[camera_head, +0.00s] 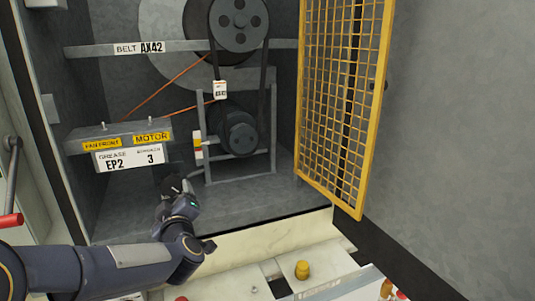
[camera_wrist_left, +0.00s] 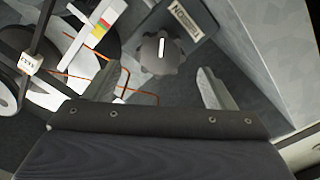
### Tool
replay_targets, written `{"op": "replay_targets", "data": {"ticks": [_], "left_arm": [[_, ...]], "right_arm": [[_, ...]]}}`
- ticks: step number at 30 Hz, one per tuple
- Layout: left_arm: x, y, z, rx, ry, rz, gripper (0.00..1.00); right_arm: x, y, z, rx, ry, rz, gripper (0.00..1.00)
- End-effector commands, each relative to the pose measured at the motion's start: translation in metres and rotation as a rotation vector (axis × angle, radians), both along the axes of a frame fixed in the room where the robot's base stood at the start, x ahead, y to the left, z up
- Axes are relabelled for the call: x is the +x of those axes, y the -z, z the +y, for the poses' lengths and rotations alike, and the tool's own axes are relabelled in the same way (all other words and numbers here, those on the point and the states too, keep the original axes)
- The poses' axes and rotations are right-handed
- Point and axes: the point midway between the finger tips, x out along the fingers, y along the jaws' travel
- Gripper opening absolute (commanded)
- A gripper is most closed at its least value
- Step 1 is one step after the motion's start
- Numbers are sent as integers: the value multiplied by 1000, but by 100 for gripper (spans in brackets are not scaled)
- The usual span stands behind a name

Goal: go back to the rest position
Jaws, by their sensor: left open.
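My left gripper (camera_head: 176,190) is inside the lower front of the open cooler cabinet, below the grease label box. The left wrist view shows its two pale fingers (camera_wrist_left: 158,84) spread apart with nothing held between them. A dark scalloped knob (camera_wrist_left: 160,52) with a white line appears beyond the gap between the fingers; I cannot tell how far off it is. My left arm (camera_head: 110,268) reaches in from the lower left. My right gripper is in neither view.
A belt drive with an upper pulley (camera_head: 239,22) and a motor (camera_head: 237,130) stands behind the gripper. The label box (camera_head: 118,132) hangs above it. A yellow mesh guard (camera_head: 343,90) stands open at the right. A yellow knob-like piece (camera_head: 302,270) sits on the light ledge in front.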

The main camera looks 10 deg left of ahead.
Motion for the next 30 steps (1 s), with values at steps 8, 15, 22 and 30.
{"op": "replay_targets", "data": {"ticks": [8, 15, 22, 30], "left_arm": [[-44, -37, -46, -71, 383, 156, 78], [-162, -27, -110, -44, 804, 511, 78], [-276, 11, -129, 2, 984, 873, 78], [-317, 28, -129, 9, 1021, 1016, 78]], "right_arm": [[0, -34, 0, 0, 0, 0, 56], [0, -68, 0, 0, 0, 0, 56], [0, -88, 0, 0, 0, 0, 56], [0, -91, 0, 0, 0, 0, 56]]}}
